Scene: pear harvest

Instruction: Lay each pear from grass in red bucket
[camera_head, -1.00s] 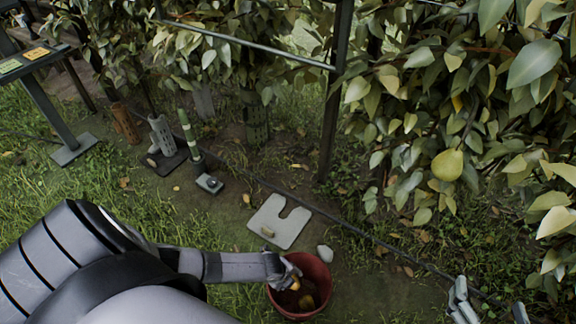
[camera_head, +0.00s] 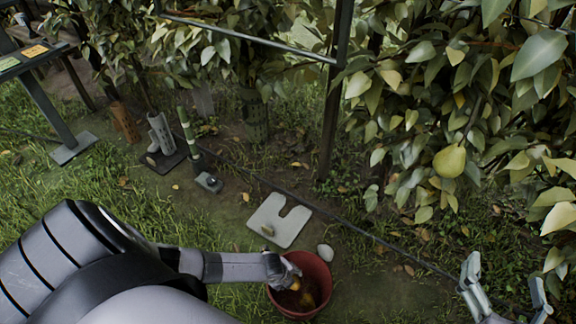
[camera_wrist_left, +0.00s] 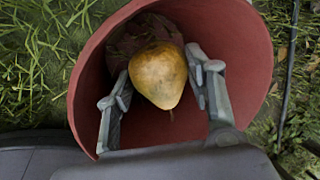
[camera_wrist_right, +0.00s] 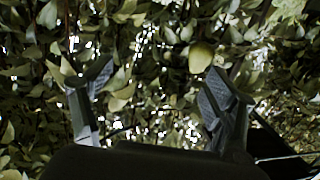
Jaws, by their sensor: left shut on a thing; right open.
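The red bucket (camera_head: 322,272) stands on the grass at the bottom centre. My left gripper (camera_head: 284,272) is at its rim in the head view. In the left wrist view, my left gripper (camera_wrist_left: 158,84) is shut on a yellow-brown pear (camera_wrist_left: 158,75) inside the bucket's mouth (camera_wrist_left: 240,50). Dark reddish-brown contents (camera_wrist_left: 140,33) lie deeper, partly hidden by the pear; I cannot tell what they are. My right gripper (camera_head: 504,284) is open and empty at the lower right. In the right wrist view it also shows open (camera_wrist_right: 160,82), facing foliage.
A yellow-green pear (camera_head: 450,161) hangs in the foliage at right; it also shows in the right wrist view (camera_wrist_right: 201,57). A pale notched plate (camera_head: 278,218) and a whitish stone (camera_head: 325,252) lie behind the bucket. A dark post (camera_head: 336,95) and wire stand by the trees.

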